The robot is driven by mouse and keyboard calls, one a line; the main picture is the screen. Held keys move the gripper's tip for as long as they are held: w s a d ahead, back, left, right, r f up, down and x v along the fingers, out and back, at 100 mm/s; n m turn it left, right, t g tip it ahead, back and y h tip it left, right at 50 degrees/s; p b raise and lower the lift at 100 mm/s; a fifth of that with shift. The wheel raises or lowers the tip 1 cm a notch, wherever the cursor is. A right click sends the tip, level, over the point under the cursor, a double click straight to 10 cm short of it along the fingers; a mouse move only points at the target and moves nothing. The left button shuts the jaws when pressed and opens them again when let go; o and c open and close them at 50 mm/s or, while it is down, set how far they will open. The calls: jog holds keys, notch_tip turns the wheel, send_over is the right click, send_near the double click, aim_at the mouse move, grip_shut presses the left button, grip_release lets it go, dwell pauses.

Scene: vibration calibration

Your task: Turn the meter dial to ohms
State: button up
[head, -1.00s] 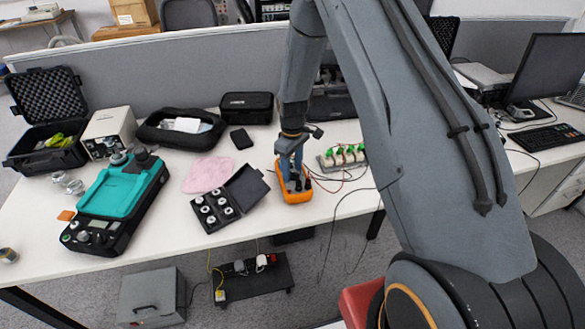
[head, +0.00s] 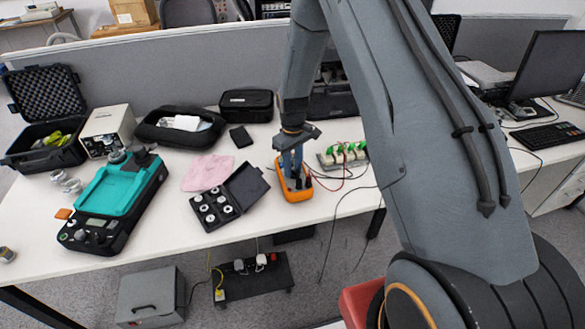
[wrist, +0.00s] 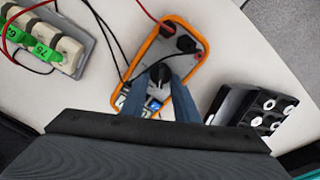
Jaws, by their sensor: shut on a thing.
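The meter (head: 297,188) is an orange-framed multimeter lying on the white table, below my upright gripper. My gripper (head: 292,176) points down over the meter's face. In the wrist view the blue fingers of my gripper (wrist: 160,76) are closed around the dark dial knob (wrist: 159,72). The dial's markings and pointer are too small and covered to read. The meter's display end is partly hidden by the fingers.
A terminal block with green labels (wrist: 47,42) and red and black leads lie beside the meter. An open black case of weights (head: 213,208) stands close on the left. A teal-topped device (head: 106,188) and a pink cloth (head: 207,172) lie farther left.

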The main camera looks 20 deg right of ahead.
jog(key=m+b, duration=0.1)
jog(key=m, duration=0.4)
jog(key=shift+w+d+b, duration=0.1)
jog(key=shift+d+b, duration=0.1)
jog(key=shift+b, duration=0.2)
jog(key=shift+m, duration=0.3)
jog(key=o, duration=1.1)
jog(key=shift+c, duration=0.2)
jog(key=shift+r+b, duration=1.1)
jog(key=shift+r, duration=2.8)
